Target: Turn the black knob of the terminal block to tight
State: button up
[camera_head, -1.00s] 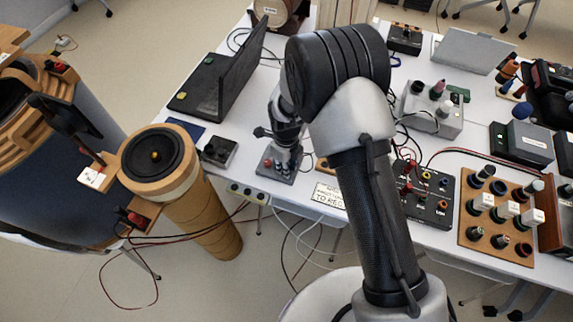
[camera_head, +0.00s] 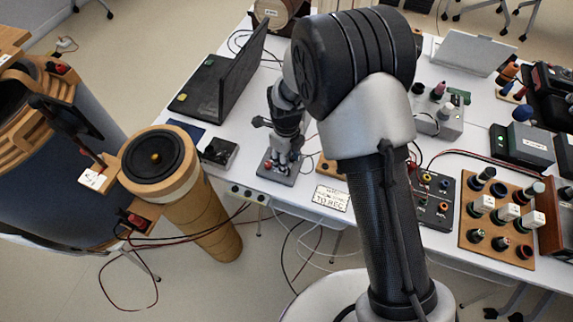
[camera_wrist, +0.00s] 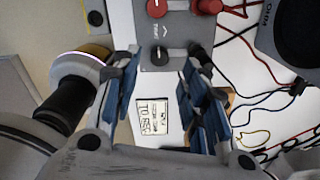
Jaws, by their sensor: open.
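The terminal block (camera_head: 266,178) is a small grey plate at the table's near edge in the head view. In the wrist view the grey block (camera_wrist: 145,22) is at the top, with red knobs (camera_wrist: 157,9) on its far side and a black knob (camera_wrist: 160,55) nearer. My gripper (camera_wrist: 160,72) is open, its blue-padded fingers on either side of the black knob. I cannot tell whether either finger touches it. The right finger partly hides another dark part beside it. In the head view my gripper (camera_head: 284,155) points down over the block and hides most of its knobs.
A printed card (camera_head: 331,197) lies to the right of the block. A black box (camera_head: 218,152) stands to its left, and a tall cylinder (camera_head: 196,205) stands beyond the table edge. Red and black cables (camera_wrist: 262,65) run right of my gripper in the wrist view.

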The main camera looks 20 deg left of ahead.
notch_tip(320, 180, up, 7)
jog(key=shift+f, duration=0.1)
dwell(0.4)
